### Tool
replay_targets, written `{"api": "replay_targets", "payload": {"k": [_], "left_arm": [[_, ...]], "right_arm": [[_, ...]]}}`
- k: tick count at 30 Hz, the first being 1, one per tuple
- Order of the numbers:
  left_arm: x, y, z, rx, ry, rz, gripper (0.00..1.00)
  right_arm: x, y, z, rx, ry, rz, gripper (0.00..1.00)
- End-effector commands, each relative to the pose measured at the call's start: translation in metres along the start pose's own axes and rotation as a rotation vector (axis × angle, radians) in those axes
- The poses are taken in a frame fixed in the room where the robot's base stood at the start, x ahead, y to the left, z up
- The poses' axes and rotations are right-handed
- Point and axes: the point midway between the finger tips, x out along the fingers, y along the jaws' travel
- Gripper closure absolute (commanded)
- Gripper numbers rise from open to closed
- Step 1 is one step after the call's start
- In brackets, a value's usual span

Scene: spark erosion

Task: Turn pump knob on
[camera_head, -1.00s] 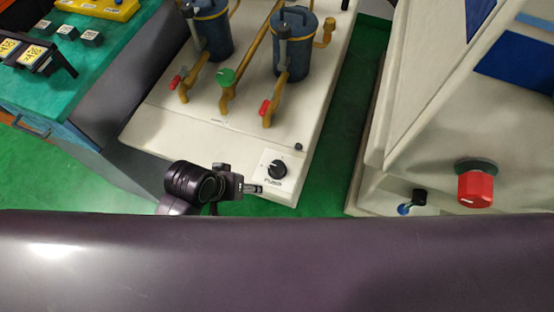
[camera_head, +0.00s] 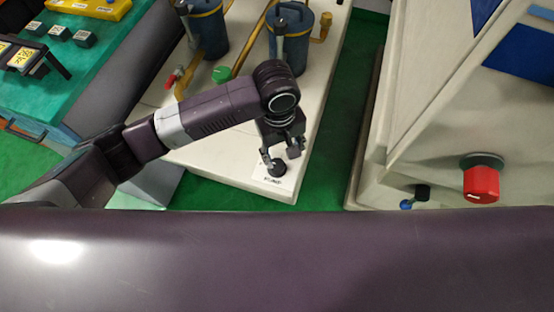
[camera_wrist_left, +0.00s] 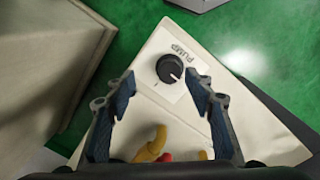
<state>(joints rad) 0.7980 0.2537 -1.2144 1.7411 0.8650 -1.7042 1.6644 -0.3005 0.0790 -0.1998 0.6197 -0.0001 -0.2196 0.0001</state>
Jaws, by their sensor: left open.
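The pump knob (camera_head: 277,168) is a round black knob with a white pointer mark, on a white label plate reading "Pump" at the front right corner of the white pump unit (camera_head: 222,166). In the left wrist view the knob (camera_wrist_left: 170,68) lies ahead, between and beyond the two open fingertips. My left gripper (camera_head: 280,155) is open and points down over the knob in the head view, its fingers partly hiding it. It also shows in the left wrist view (camera_wrist_left: 160,88), empty. I cannot tell whether a finger touches the knob. My right gripper is not in view.
A white machine with a red knob (camera_head: 481,183) is at right, across a strip of green floor. A green table (camera_head: 95,60) is at left.

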Motion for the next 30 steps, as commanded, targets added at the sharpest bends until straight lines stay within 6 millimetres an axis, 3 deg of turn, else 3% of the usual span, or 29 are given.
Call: {"api": "replay_targets", "payload": {"k": [7,21,30], "left_arm": [[0.000,-0.012,-0.016,-0.086,0.030,-0.068,0.51],[0.065,-0.016,-0.017,-0.084,0.029,-0.067,0.51],[0.074,-0.016,-0.018,-0.082,0.030,-0.064,0.51]], "right_arm": [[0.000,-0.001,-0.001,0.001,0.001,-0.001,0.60],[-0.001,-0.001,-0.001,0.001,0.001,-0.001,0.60],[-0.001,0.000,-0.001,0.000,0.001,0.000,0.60]]}}
